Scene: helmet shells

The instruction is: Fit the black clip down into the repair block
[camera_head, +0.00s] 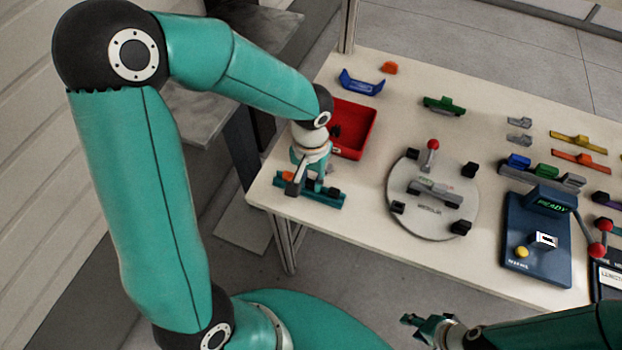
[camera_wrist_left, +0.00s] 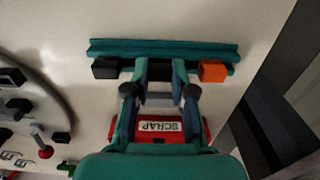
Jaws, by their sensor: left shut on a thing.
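The teal repair block (camera_head: 318,199) lies near the table's front left corner. It also shows in the left wrist view (camera_wrist_left: 165,46) as a long bar with a black piece (camera_wrist_left: 105,69) and an orange piece (camera_wrist_left: 212,71) at its side. My left gripper (camera_head: 306,185) points down over the middle of the block, between those pieces. It is shut on a dark thing (camera_wrist_left: 160,70), apparently the black clip, mostly hidden by the fingers. I cannot tell whether it is seated. My right gripper (camera_head: 422,325) is open and empty, off the table's front edge.
A red scrap bin (camera_head: 361,128) with a dark thing inside stands just behind the left gripper. A round grey turntable (camera_head: 441,224) with black blocks and a red-knobbed lever is to the right. A blue device (camera_head: 537,240) stands further right. Several coloured parts lie behind.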

